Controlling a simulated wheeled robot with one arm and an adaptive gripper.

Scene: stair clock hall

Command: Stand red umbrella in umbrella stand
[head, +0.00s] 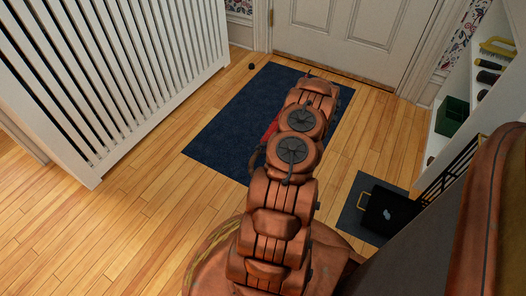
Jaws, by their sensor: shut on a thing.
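A small red strip (270,131), which looks like part of the red umbrella, shows at the left edge of my arm, above the blue rug. The rest of it is hidden behind the arm. A dark curved part beside it looks like a bit of my gripper (257,157). The gripper is mostly hidden by the arm, and it is shut on the umbrella. A black open-barred frame (449,172) at the right, partly cut off by my own body, may be the umbrella stand; I cannot tell for sure.
A dark blue rug (222,135) lies before a white door (350,30). A white slatted panel (110,75) stands left. At right, a white shelf (480,85) holds a green box (451,116) and brushes; a black case (390,212) sits on a grey mat (352,218). Wooden floor is clear at left.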

